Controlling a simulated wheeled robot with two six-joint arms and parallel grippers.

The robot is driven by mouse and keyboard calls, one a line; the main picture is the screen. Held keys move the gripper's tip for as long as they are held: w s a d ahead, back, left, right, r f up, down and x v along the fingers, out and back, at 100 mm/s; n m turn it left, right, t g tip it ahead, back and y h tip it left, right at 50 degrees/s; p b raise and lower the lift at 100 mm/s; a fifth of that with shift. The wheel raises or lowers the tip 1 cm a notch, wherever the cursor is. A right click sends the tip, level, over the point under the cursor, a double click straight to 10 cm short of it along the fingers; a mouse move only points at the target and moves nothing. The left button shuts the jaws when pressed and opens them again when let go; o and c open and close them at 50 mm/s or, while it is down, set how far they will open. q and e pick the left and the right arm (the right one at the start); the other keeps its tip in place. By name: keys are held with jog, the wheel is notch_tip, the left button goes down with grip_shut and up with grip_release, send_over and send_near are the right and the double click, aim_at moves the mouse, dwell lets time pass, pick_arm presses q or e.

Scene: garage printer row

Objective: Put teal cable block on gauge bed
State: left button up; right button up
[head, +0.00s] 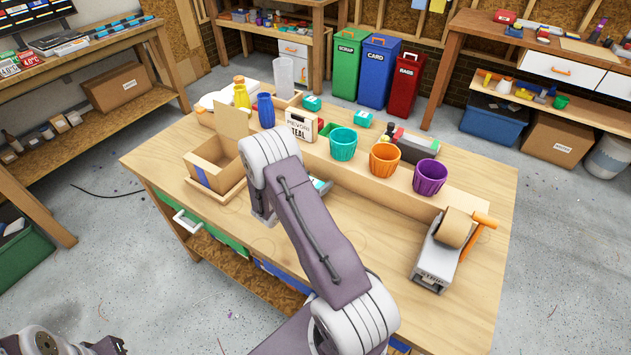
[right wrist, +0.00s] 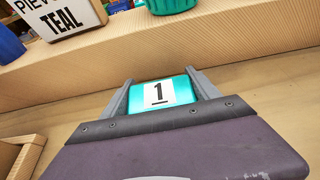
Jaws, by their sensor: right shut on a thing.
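My right gripper (right wrist: 161,88) is shut on a teal block (right wrist: 178,86) with a white label reading "1", its jaws on either side of it. In the head view my right arm hides most of that gripper, and only a small teal and white bit (head: 322,187) shows past the arm. Two more teal blocks lie behind the cups, one at the back (head: 312,103) and one to its right (head: 363,118). I cannot pick out the gauge bed with certainty. Only part of my left arm shows at the bottom left; its gripper is not visible.
A raised wooden ledge (head: 385,193) bears teal (head: 343,144), orange (head: 384,159) and purple (head: 429,177) cups. A white "TEAL" sign (head: 300,124) and blue cup (head: 265,110) stand left. An open carton (head: 212,165) is at the left, a tape dispenser (head: 436,262) at the right.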

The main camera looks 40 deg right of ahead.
jog(key=shift+f, duration=0.1)
jog(key=o, duration=1.2)
jog(key=shift+o, duration=1.1)
